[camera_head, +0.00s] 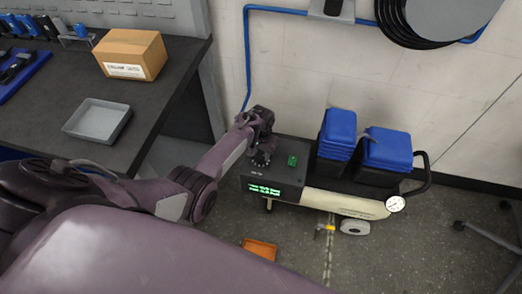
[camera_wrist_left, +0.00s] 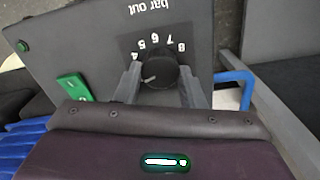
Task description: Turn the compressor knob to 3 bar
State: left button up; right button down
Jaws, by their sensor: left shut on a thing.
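The compressor (camera_head: 340,196) stands on the floor against the wall, with a dark top panel, blue-topped parts and a cream tank. My left gripper (camera_head: 262,158) reaches down onto its panel from the left. In the left wrist view the black compressor knob (camera_wrist_left: 157,72) sits between the two grey fingers of my left gripper (camera_wrist_left: 160,84), which are shut on it. A number dial (camera_wrist_left: 157,44) around the knob shows 4 to 8, upside down or tilted; the lower numbers are hidden. The knob's pale mark points to the lower left. My right gripper is not in view.
A green switch (camera_head: 292,160) sits on the panel; it also shows in the left wrist view (camera_wrist_left: 72,85). A workbench (camera_head: 150,101) with a cardboard box (camera_head: 131,53) and a grey tray (camera_head: 97,120) stands left. An orange bin (camera_head: 259,249) lies on the floor.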

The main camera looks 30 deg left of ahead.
aim_at(262, 155)
pick_arm(q)
jog(key=shift+r+m, duration=0.1)
jog(key=shift+m, duration=1.5)
jog(key=shift+p, duration=0.3)
jog(key=o, duration=1)
notch_tip(262, 155, up, 7)
jog(key=shift+d+f+p, duration=0.1)
jog(key=shift+f+p, duration=0.1)
jog(key=shift+p, duration=0.9)
jog(key=shift+r, duration=0.55)
